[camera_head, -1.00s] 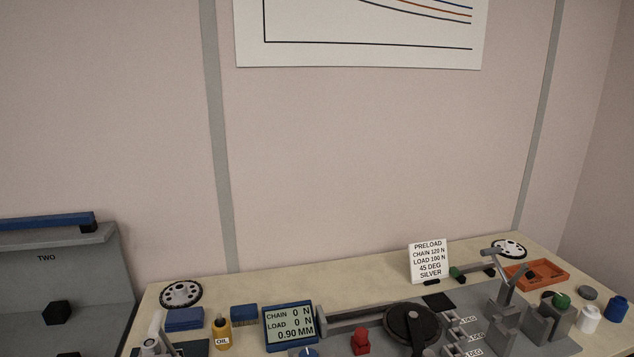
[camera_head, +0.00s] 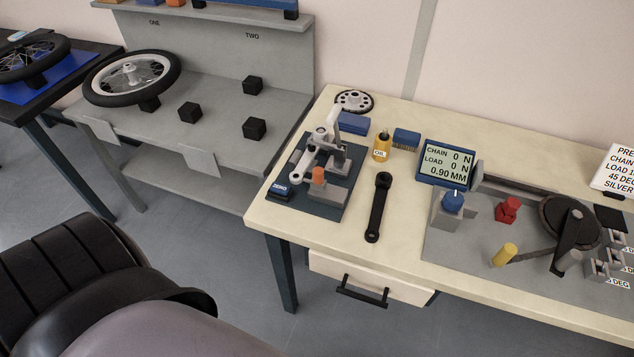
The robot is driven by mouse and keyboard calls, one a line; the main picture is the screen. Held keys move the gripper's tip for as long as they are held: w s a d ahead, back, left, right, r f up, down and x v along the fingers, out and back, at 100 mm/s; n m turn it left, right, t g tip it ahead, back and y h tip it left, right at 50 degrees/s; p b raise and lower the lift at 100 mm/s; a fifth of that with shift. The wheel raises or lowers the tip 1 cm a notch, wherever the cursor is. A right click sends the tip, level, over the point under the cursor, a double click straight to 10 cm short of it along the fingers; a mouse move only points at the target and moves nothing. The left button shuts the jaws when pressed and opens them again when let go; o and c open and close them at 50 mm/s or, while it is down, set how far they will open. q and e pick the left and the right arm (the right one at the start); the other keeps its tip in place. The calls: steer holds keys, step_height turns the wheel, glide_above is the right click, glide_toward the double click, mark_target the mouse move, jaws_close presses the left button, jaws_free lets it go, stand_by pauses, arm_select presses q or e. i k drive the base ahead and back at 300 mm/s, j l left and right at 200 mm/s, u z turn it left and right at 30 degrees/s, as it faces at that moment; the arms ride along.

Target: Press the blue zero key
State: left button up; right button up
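The blue zero key (camera_head: 280,190), lettered ZERO, is at the front left corner of a dark plate (camera_head: 322,207) on the left end of the cream bench. A grey fixture with a silver crank-like arm (camera_head: 325,137) stands on the same plate, just behind and to the right of the key. The key's top is in clear view. A display (camera_head: 446,164) reads chain 0 N, load 0 N, 0.90 mm. Neither of my grippers is in view.
An orange-topped grey block (camera_head: 319,180) is right of the key. A black wrench-like tool (camera_head: 378,207) lies on the bench beside the plate. An oil bottle (camera_head: 381,147) stands behind. A grey rack (camera_head: 215,120) with a spoked wheel (camera_head: 132,77) is left, across a gap.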

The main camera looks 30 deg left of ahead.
mark_target(283, 189)
steer(key=u, duration=1.35)
